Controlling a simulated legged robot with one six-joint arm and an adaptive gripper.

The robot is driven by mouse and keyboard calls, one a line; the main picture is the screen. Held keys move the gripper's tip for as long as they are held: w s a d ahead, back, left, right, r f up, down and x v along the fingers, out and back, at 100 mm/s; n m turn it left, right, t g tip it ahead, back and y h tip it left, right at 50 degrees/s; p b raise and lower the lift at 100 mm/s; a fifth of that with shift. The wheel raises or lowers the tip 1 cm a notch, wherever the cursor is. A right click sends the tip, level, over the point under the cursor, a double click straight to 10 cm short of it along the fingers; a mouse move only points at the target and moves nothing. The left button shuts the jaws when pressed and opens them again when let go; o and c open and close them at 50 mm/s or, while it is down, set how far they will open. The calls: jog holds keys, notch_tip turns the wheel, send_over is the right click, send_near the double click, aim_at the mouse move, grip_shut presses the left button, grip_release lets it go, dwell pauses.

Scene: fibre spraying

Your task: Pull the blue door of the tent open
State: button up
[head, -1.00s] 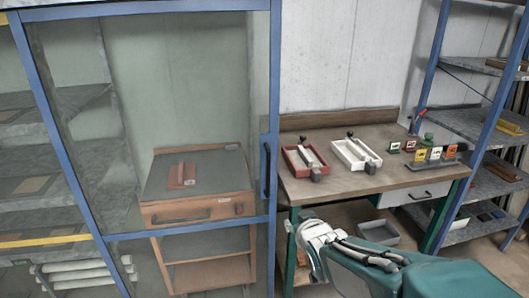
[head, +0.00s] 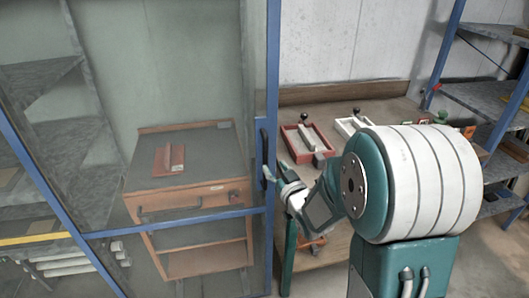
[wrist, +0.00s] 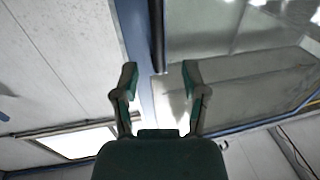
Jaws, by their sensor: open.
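The tent's blue-framed door (head: 274,60) has clear panels and stands upright, looking shut. Its dark vertical handle (head: 262,150) is on the right-hand frame post. My gripper (head: 270,177) is at the lower part of the handle, with its fingers pointing at the post. In the wrist view, my gripper (wrist: 159,72) is open, with two fingers apart. The dark handle (wrist: 157,35) lies ahead, between the lines of the fingertips, beside the blue frame (wrist: 133,35). Whether a finger touches the handle cannot be told.
Behind the clear panel stands a brown cabinet (head: 195,200) with a red tool on top. To the right, a workbench (head: 345,105) holds a red tray (head: 307,143) and a white tray (head: 352,127). A blue-post shelf (head: 480,98) stands at the far right.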

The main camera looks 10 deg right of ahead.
aim_at(267, 155)
jog(key=w, duration=0.5)
jog(key=w+a, duration=0.1)
jog(key=w, duration=0.1)
jog(key=shift+w+a, duration=0.1)
jog(key=shift+w, duration=0.05)
grip_shut()
